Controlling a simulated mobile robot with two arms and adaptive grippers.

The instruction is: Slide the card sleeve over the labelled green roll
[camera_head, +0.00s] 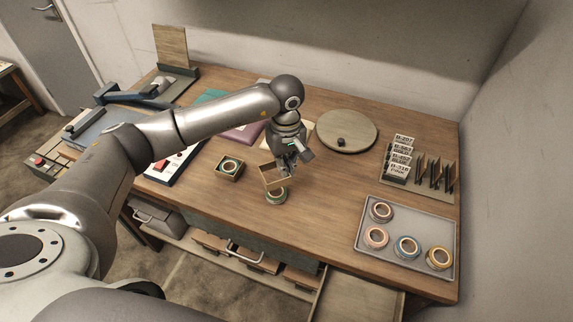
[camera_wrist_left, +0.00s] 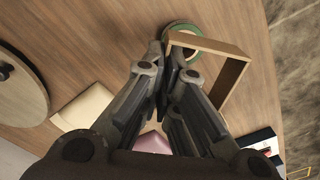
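The card sleeve (camera_head: 268,184) is a brown, open square frame, tilted in the head view. My left gripper (camera_head: 284,165) is shut on one wall of it and holds it just above the green roll (camera_head: 276,199). The roll lies on the table below the sleeve and is partly hidden by it. In the left wrist view the sleeve (camera_wrist_left: 232,78) extends right from the fingertips (camera_wrist_left: 177,55), and the green roll (camera_wrist_left: 171,28) shows behind its corner. I cannot make out a label on the roll. My right gripper is not in view.
Another brown sleeve (camera_head: 220,175) surrounds a green-rimmed roll to the left. A grey tray (camera_head: 410,246) with several coloured rolls is at the right. The table between roll and tray is clear.

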